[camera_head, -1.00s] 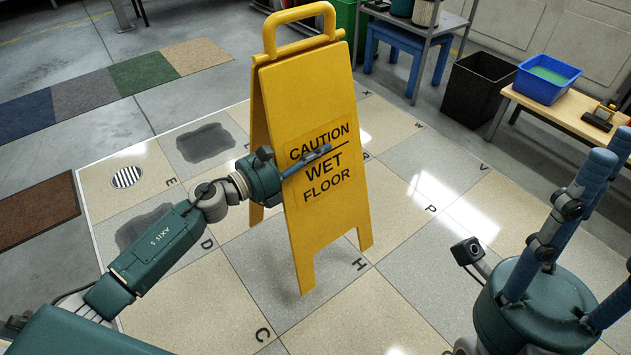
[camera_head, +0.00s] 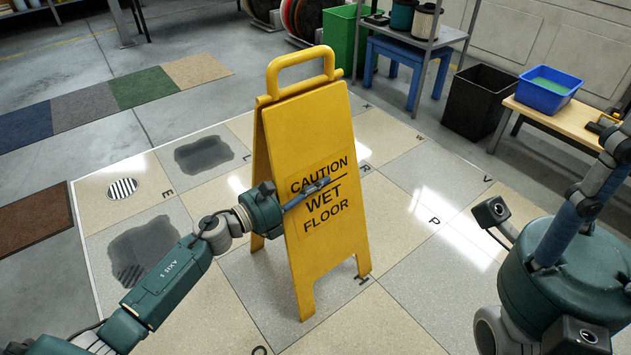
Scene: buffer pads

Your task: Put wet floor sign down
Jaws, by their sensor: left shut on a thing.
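The yellow wet floor sign (camera_head: 318,235) is upright in the middle of the view, with its two panels spread in an A-shape and its handle at the top. Its front panel reads "CAUTION WET FLOOR". My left gripper (camera_head: 308,192) is shut on the sign, with a dark finger across the front panel at the lettering. The sign's feet are at or just above the tiles; I cannot tell if they touch. My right gripper (camera_head: 590,200) is at the right edge, away from the sign, its fingers partly cut off.
The tiled floor (camera_head: 410,270) around the sign is clear, with letters on it. A black bin (camera_head: 478,102), a blue tub (camera_head: 547,92) on a bench and a blue stool (camera_head: 400,52) stand behind.

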